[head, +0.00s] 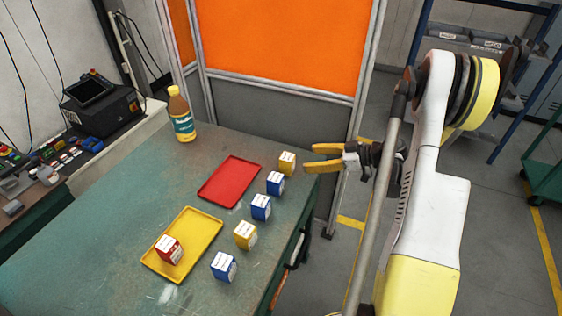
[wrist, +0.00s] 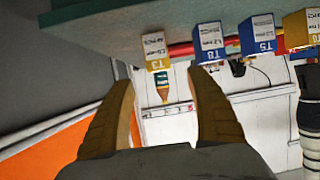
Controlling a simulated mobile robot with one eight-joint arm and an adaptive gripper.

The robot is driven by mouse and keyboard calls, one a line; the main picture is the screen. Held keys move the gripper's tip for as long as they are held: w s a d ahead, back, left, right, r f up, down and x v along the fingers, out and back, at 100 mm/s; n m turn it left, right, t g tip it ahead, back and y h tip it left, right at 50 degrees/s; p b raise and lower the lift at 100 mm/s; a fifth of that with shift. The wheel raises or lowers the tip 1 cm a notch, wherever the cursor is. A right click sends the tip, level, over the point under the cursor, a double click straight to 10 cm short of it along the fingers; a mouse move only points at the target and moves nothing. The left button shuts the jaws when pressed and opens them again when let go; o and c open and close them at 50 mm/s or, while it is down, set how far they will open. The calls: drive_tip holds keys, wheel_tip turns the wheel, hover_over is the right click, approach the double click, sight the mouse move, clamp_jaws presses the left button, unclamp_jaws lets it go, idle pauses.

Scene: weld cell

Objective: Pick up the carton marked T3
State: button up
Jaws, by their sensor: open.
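The carton marked T3 (wrist: 155,51) is yellow with a white label on top. In the wrist view, which is upside down, it appears ahead of my fingers and between them. In the head view the yellow carton (head: 287,164) at the far right corner of the table matches it. My gripper (head: 309,158) is open and empty, just right of that carton, its fingers pointing at it. In the wrist view both fingers of my gripper (wrist: 160,82) are spread wide, with a gap before the carton.
A blue carton marked T8 (wrist: 208,43) stands close beside T3, then blue T5 (wrist: 258,36) and another yellow carton (head: 245,235). A red tray (head: 220,193) lies left of T3. A yellow tray (head: 198,232) bears a red carton (head: 169,249). A bottle (head: 182,115) stands at the back.

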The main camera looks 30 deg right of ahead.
sight(293, 160)
drive_tip(key=b+x, duration=0.1)
drive_tip(key=x, duration=0.3)
drive_tip(key=shift+a+f, duration=0.1)
drive_tip(key=shift+f, duration=0.1)
drive_tip(key=b+x, duration=0.1)
drive_tip(key=x, duration=0.1)
drive_tip(key=b+x, duration=0.2)
drive_tip(key=x, duration=0.1)
drive_tip(key=shift+f, duration=0.3)
drive_tip(key=shift+w, duration=0.3)
drive_tip(key=shift+r, duration=0.1)
drive_tip(key=c, duration=1.3)
